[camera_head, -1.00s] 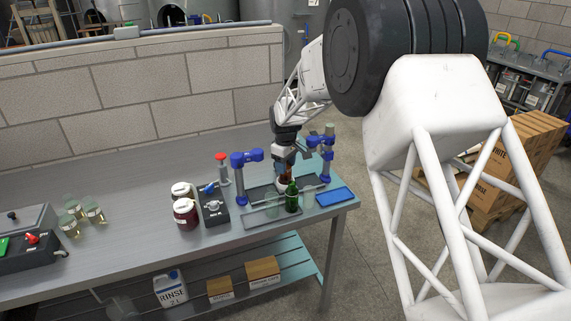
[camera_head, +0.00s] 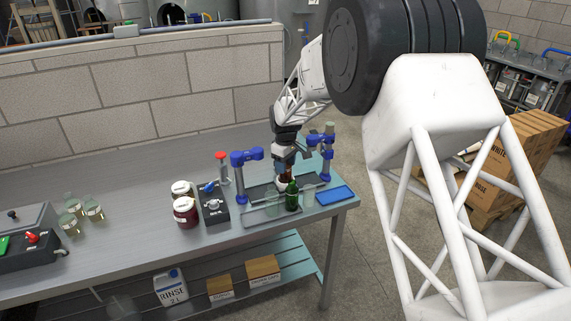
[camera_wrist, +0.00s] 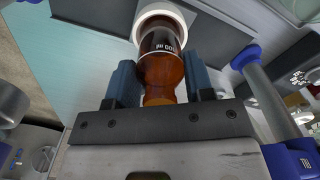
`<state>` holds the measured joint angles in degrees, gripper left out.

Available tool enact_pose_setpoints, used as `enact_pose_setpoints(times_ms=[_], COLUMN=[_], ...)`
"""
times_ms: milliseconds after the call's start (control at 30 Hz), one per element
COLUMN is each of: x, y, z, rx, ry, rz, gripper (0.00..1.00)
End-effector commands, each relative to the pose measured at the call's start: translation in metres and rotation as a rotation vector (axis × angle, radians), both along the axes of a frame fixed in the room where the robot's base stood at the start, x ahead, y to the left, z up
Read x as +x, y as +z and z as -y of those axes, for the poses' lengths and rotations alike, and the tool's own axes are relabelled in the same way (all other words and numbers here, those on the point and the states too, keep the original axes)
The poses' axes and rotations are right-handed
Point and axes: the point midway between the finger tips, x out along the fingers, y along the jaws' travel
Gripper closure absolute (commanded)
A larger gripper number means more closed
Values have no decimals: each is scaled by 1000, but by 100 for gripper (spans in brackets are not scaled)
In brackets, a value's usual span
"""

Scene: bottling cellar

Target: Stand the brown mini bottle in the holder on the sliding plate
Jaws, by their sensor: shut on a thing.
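My gripper (camera_wrist: 160,88) is shut on the brown mini bottle (camera_wrist: 162,68), with one blue-grey finger on each side of it. In the wrist view the bottle's far end is at a white ring-shaped holder (camera_wrist: 166,16), and it looks to be at or inside the ring; how deep it sits I cannot tell. In the head view my gripper (camera_head: 285,163) points down over the sliding plate (camera_head: 262,191), and the bottle is a small brown patch (camera_head: 283,174) below it, partly behind the green bottle.
A green bottle (camera_head: 292,196) stands just in front of the holder, beside a clear glass. Blue-topped posts (camera_head: 245,172) flank the plate. A blue tray (camera_head: 335,196) lies at the right. Dark red jars (camera_head: 185,211) and a control box (camera_head: 214,204) stand left.

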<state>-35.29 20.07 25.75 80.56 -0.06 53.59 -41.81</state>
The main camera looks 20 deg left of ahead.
Motion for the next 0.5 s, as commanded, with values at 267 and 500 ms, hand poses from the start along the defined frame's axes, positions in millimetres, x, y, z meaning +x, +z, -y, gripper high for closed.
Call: enact_pose_setpoints(times_ms=[267, 500], x=[0, 0], y=[-1, -1], z=[0, 0], rx=[0, 0], ry=[0, 0], rz=[0, 0], gripper=[34, 22])
